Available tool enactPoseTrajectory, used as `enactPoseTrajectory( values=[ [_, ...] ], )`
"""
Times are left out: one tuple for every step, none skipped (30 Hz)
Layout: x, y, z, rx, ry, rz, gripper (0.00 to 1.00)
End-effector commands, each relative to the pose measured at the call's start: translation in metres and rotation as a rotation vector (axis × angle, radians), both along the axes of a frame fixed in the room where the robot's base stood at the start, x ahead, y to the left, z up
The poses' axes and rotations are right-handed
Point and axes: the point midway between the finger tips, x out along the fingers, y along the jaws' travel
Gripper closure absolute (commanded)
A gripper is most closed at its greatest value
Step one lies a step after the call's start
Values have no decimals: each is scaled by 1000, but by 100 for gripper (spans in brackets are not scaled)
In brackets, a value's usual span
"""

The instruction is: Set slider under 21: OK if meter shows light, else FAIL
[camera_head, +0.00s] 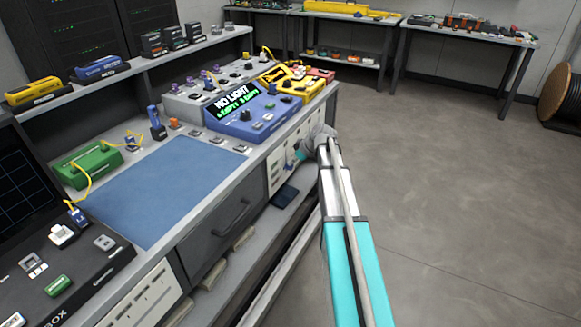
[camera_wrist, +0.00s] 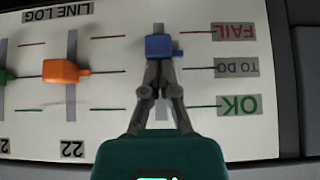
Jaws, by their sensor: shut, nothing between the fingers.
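The blue meter (camera_head: 245,112) on the bench reads "NO LIGHT", with smaller green text below. The wrist view is upside down and shows the "LINE LOG" panel (camera_wrist: 112,18). A blue slider knob (camera_wrist: 160,46) stands between the FAIL label (camera_wrist: 236,32) and the TO DO label (camera_wrist: 236,68). The OK label (camera_wrist: 236,105) is on the other side of TO DO. My gripper (camera_wrist: 161,68) is shut and empty, its fingertips at the TO DO side of the blue knob; contact is unclear. The 21 label is not visible. In the head view my gripper (camera_head: 300,152) is at the bench front.
An orange slider knob (camera_wrist: 62,71) over label 22 (camera_wrist: 72,149) and a green knob (camera_wrist: 5,77) stand at the TO DO level. A yellow device (camera_head: 285,78) stands behind the meter.

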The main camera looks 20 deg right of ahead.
Motion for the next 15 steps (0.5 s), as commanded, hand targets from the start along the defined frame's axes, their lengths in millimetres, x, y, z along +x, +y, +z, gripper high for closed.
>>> enactPoseTrajectory(
  values=[
    [0, 0, -2, 0, 0, 0, 100],
    [0, 0, -2, 0, 0, 0, 100],
    [0, 0, -3, 0, 0, 0, 100],
    [0, 0, -4, 0, 0, 0, 100],
    [0, 0, -4, 0, 0, 0, 100],
    [0, 0, -5, 0, 0, 0, 100],
    [0, 0, -5, 0, 0, 0, 100],
    [0, 0, -6, 0, 0, 0, 100],
    [0, 0, -7, 0, 0, 0, 100],
    [0, 0, -7, 0, 0, 0, 100],
    [0, 0, -8, 0, 0, 0, 100],
    [0, 0, -8, 0, 0, 0, 100],
    [0, 0, -9, 0, 0, 0, 100],
    [0, 0, -9, 0, 0, 0, 100],
    [0, 0, -10, 0, 0, 0, 100]
  ],
)
